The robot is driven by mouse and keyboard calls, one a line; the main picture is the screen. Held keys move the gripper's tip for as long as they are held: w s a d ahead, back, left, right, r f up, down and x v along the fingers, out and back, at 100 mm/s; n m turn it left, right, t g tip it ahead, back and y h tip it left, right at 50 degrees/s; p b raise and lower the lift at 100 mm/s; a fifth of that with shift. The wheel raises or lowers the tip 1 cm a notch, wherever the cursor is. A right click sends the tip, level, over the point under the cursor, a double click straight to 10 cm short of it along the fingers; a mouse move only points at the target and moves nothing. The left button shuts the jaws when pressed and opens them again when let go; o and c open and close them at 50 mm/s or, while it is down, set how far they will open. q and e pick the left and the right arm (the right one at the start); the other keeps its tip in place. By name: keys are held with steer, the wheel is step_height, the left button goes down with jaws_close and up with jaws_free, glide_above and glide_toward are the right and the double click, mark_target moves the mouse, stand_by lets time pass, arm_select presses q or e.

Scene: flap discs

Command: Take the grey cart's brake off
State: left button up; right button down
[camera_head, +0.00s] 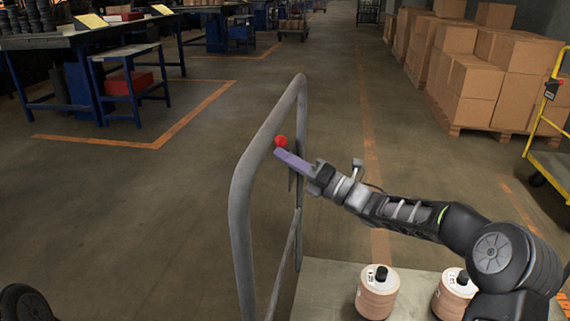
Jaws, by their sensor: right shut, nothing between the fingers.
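The grey cart's tubular handle frame (240,190) stands upright in the middle of the view. Its flat deck (325,290) shows at the bottom. A red knob (281,141) sits at the frame, and dark upright parts show just below it, partly hidden by the gripper. My right gripper (279,153), with purple fingers, reaches in from the right. It is shut and empty, its tips right beside and just below the red knob. I cannot tell whether they touch it. My left gripper is not in view.
Cardboard boxes (485,80) on pallets and a yellow cart (549,160) are at the right. Blue workbenches (80,45) are at the left. The floor (190,190) left of the cart is clear.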

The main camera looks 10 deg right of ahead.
steer(key=w+r+m+h+p, duration=0.1)
steer(key=r+m+p, duration=0.1)
steer(key=p, duration=0.2)
steer(key=w+d+r+m+h+p, duration=0.1)
steer(key=w+r+m+p, duration=0.1)
steer(key=p, duration=0.3)
steer(key=w+d+r+m+h+p, duration=0.1)
steer(key=w+r+m+p, duration=0.1)
steer(key=r+m+p, duration=0.2)
steer(key=shift+w+d+r+g+h+p, duration=0.2)
steer(key=shift+g+h+p, duration=0.1)
steer(key=shift+p, duration=0.4)
arm_select(q)
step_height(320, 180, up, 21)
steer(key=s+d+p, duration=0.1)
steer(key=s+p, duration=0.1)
steer(key=p, duration=0.3)
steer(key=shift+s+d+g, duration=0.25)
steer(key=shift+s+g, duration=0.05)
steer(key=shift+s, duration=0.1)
arm_select(e)
steer(key=w, duration=0.1)
steer(key=w+d+m, duration=0.1)
steer(key=w+m, duration=0.1)
steer(key=shift+w+d+r+g+h, duration=0.2)
steer(key=shift+w+d+g+h, duration=0.1)
steer(key=shift+w+d, duration=0.05)
steer(key=shift+d, duration=0.15)
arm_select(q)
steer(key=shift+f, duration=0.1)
